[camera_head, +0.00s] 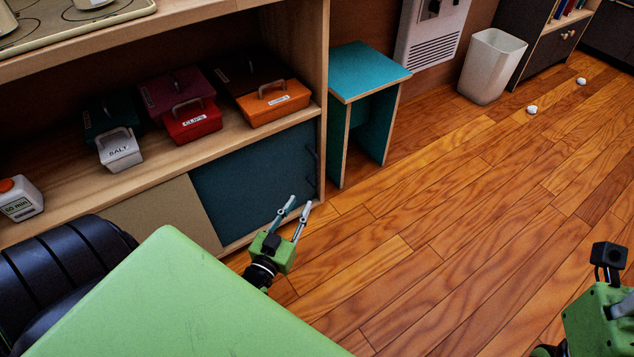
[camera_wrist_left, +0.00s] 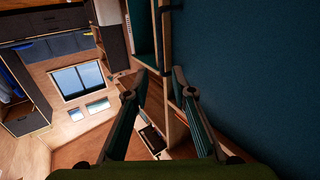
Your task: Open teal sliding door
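The teal sliding door (camera_head: 245,185) is the right panel in the lower part of the wooden shelf unit, beside a beige panel (camera_head: 165,218). A dark upright handle (camera_head: 312,172) is at the door's right edge. My left gripper (camera_head: 299,206) is open and empty in front of the door's lower right part, near the handle; I cannot tell whether it touches the door. In the left wrist view the open fingers (camera_wrist_left: 161,83) are spread beside a large teal surface (camera_wrist_left: 255,70). Part of my right arm (camera_head: 600,315) shows at the lower right; its fingers cannot be made out.
A teal-topped side table (camera_head: 368,70) stands just right of the shelf unit. A white bin (camera_head: 491,66) is farther back. Labelled boxes, such as the red one (camera_head: 192,122), stand on the shelf above the door. The wooden floor (camera_head: 450,220) to the right is mostly clear.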

